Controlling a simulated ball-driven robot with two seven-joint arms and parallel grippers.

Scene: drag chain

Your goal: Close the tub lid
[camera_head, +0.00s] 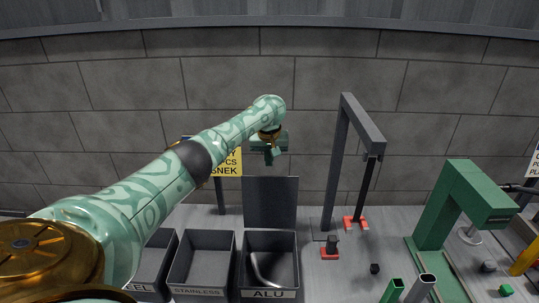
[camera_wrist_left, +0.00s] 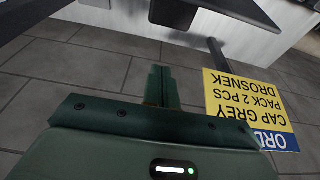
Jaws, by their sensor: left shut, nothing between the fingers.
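The ALU tub (camera_head: 270,293) is a dark grey open bin at the front centre. Its lid (camera_head: 270,203) stands upright at the tub's back edge, so the tub is open, with a pale curved piece (camera_head: 266,270) inside. My left gripper (camera_head: 271,157) is above the lid's top edge in the head view, apart from it in the picture; the depth gap is hard to judge. In the left wrist view its fingers (camera_wrist_left: 161,84) are together and empty. A dark panel at the top of that view may be the lid; I cannot tell. My right gripper is not in view.
The STAINLESS tub (camera_head: 199,291) and another tub (camera_head: 156,262) stand left of the ALU tub. A yellow sign (camera_head: 229,163) on a post is behind. A dark gantry frame (camera_head: 335,165) and a green press-like stand (camera_head: 440,205) are at the right. A stone wall closes the back.

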